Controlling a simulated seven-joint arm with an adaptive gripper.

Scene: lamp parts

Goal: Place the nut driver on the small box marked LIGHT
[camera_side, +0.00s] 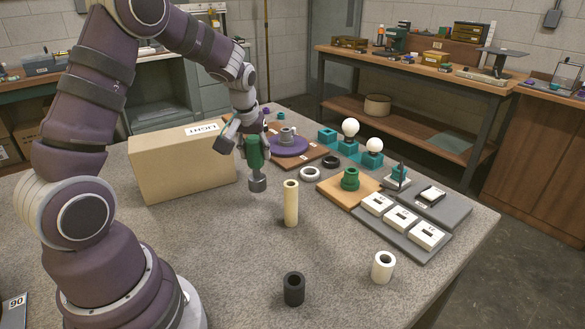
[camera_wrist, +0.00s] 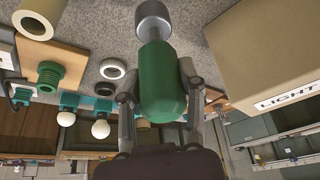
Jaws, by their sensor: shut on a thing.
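The nut driver (camera_side: 254,157) has a green handle and a grey metal end that points down in the side view. My gripper (camera_side: 250,143) is shut on its green handle and holds it upright, seemingly above the table, just right of the box. The wrist view shows the green handle (camera_wrist: 163,88) between the two fingers, with the metal end (camera_wrist: 153,20) at the top. The tan box (camera_side: 185,168) stands on the table at left, with a white LIGHT label on its top. In the wrist view the box (camera_wrist: 262,48) is at the right, apart from the nut driver.
A cream tube (camera_side: 291,204) stands in front right of my gripper. A black cylinder (camera_side: 293,289) and a white one (camera_side: 383,267) stand nearer. A purple round base (camera_side: 287,145), rings, bulbs and trays lie at right. The table front left of the cream tube is clear.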

